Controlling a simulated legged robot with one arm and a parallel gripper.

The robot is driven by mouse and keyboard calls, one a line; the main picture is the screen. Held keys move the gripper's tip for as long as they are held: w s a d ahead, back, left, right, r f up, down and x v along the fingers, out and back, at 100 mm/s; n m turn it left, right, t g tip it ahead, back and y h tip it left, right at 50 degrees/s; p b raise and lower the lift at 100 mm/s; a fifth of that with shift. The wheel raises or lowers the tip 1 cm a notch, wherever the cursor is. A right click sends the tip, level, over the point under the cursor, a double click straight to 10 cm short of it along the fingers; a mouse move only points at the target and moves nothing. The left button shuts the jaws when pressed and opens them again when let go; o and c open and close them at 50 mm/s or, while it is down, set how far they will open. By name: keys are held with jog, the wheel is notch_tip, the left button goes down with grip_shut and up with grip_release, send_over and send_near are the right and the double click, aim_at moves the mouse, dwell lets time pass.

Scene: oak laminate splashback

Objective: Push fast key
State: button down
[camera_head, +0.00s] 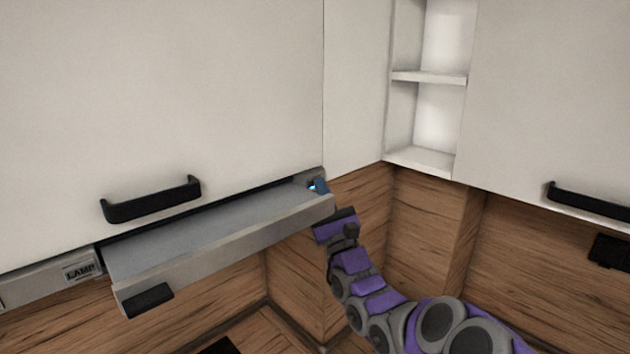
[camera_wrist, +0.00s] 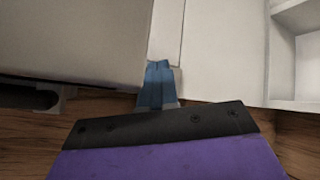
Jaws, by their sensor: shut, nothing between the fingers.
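My gripper (camera_head: 322,187) is at the right end of the grey range hood (camera_head: 215,232), its blue fingers together and empty. The fingers also show in the wrist view (camera_wrist: 155,86), pointing away from the camera towards a corner edge. A small glowing light-blue spot (camera_head: 311,185) shows right at the fingertips on the hood's right end panel. No label reading "fast" can be read there; the fingers cover part of that panel. I cannot tell whether the fingertips touch it.
A panel marked LAMP (camera_head: 81,270) is at the hood's left end. White cabinet doors with black handles (camera_head: 152,199) hang above. An open white shelf (camera_head: 424,160) stands right of the hood. The wooden splashback (camera_head: 420,225) runs behind and below.

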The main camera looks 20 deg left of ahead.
jog(key=shift+s+d, duration=0.15)
jog(key=shift+d, duration=0.4)
jog(key=shift+d, duration=0.1)
dwell(0.3)
jog(key=d, duration=0.1)
jog(key=s+d+b, duration=0.1)
jog(key=d, duration=0.1)
jog(key=s+d+b, duration=0.1)
jog(key=d, duration=0.1)
jog(key=shift+s+d, duration=0.15)
jog(key=shift+d, duration=0.1)
jog(key=shift+a+f, duration=0.1)
dwell(0.4)
